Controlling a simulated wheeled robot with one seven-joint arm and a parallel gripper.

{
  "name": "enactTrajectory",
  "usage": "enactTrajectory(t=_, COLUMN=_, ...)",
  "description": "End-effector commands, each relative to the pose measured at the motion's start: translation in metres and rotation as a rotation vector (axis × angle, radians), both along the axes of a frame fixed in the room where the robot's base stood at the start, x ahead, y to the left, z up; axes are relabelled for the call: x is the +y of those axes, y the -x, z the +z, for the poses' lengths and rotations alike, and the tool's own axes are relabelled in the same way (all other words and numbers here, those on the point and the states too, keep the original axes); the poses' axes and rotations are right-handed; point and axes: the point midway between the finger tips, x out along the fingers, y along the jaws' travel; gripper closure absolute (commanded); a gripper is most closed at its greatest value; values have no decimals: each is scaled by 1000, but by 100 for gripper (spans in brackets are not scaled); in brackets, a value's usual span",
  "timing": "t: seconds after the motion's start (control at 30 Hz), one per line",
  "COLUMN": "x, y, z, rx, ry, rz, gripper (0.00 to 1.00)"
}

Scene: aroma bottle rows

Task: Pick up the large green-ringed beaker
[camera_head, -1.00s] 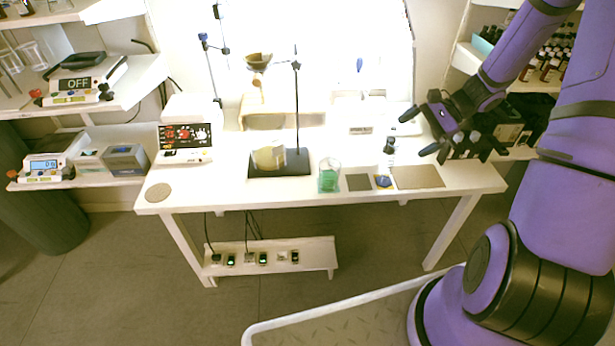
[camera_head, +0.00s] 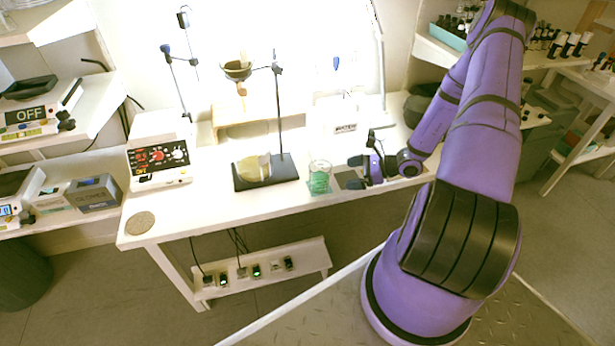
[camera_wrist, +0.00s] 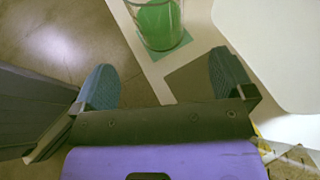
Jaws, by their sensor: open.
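A clear glass beaker (camera_head: 319,178) with green in its lower part stands upright near the front edge of the white table, on a small green mat. I cannot make out a separate ring on it. In the wrist view the beaker (camera_wrist: 158,22) is at the top, partly cut off, beyond and between my fingertips. My gripper (camera_head: 356,172) is just right of the beaker, low over the table and pointing at it. In the wrist view my gripper (camera_wrist: 164,82) has its fingers wide apart with nothing between them. It is apart from the beaker.
Left of the beaker, a yellowish glass vessel (camera_head: 254,168) stands on the black base of a stand holding a funnel (camera_head: 236,70). A white heater-like device (camera_head: 158,150) stands farther left. A dark grey mat (camera_head: 349,180) lies under my gripper. The table's front left is mostly clear.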

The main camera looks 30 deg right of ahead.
Motion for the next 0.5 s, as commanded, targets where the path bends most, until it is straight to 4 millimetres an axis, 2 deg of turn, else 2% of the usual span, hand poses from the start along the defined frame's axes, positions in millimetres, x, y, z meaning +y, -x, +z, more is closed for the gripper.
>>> enactTrajectory(t=0.17, x=5, y=-3, z=-7, rx=3, ry=-9, rz=-11, gripper=0)
enactTrajectory(t=0.5, x=36, y=-30, z=-24, rx=4, ry=-7, rz=-10, gripper=0)
